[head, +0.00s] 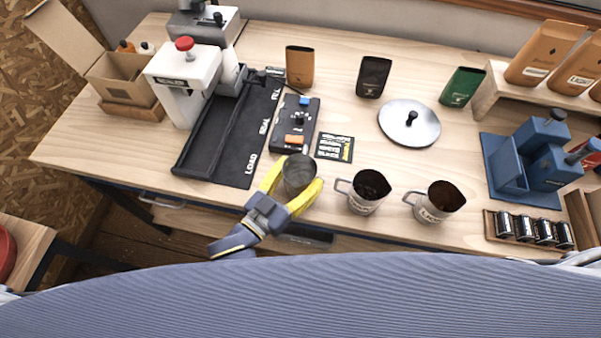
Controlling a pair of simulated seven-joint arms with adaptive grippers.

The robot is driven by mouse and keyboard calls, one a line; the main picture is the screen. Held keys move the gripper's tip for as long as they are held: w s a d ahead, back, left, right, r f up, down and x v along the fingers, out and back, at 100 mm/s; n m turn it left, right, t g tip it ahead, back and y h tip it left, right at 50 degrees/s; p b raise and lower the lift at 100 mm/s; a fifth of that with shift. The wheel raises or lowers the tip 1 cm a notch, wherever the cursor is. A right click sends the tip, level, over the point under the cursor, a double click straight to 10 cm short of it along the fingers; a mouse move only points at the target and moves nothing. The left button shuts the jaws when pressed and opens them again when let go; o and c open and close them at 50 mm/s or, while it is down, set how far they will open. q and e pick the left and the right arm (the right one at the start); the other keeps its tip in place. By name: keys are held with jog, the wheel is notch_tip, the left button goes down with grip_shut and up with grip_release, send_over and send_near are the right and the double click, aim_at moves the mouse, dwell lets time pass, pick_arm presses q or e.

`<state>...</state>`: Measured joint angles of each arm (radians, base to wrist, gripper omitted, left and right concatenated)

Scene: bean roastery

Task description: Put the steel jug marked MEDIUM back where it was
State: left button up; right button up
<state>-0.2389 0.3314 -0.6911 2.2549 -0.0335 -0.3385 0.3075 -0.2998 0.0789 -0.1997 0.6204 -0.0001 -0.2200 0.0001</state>
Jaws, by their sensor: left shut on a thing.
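My left gripper (292,189) reaches in from the front edge of the wooden bench. Its yellow fingers are shut on a steel jug (299,172), one on each side. No label can be read on this jug, and its inside looks grey and empty. I cannot tell whether its base touches the bench. To its right stands a second steel jug (360,206) with dark beans and a label too small to read surely. Further right is a third steel jug (430,216), marked LIGHT, with brown contents. My right gripper is not in view.
Behind the held jug lie a black control box (297,112) and a dark card (334,147). A black tray marked LOAD, SEAL, FILL (254,150) is at left. A round steel lid (392,122) and a blue machine (546,150) are at right. Bare bench lies between the jugs.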

pick_arm(q)
jog(key=shift+f, duration=0.1)
jog(key=o, duration=1.4)
jog(key=shift+s+a, duration=0.2)
jog(key=shift+s, duration=0.05)
jog(key=v, duration=1.1)
jog(key=shift+s+a, duration=0.1)
jog(key=shift+s, duration=0.05)
